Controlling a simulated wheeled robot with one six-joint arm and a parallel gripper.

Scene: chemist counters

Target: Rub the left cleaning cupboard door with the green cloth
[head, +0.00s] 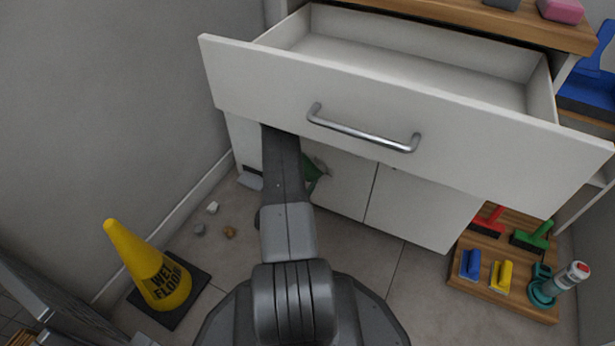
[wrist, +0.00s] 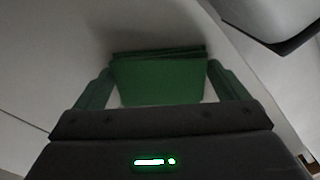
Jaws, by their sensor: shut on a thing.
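My gripper (wrist: 158,72) is shut on the green cloth (wrist: 158,80), which is folded and spans between the two fingers in the wrist view. A pale surface with a dark shadow lies just beyond the cloth; I cannot tell whether they touch. In the head view my arm reaches under the open drawer, and a bit of green (head: 312,172) shows beside it, mostly hidden. The left cupboard door (head: 345,190) is white, appears shut, and is partly covered by my arm and the drawer. The right door (head: 415,210) is beside it.
The open, empty drawer (head: 260,85) with a metal handle (head: 362,135) juts out above my arm. A yellow wet-floor cone (head: 155,280) stands at left, near small lumps (head: 212,208) on the floor. A wooden board (head: 500,300) with brushes and a bottle (head: 560,282) is at right.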

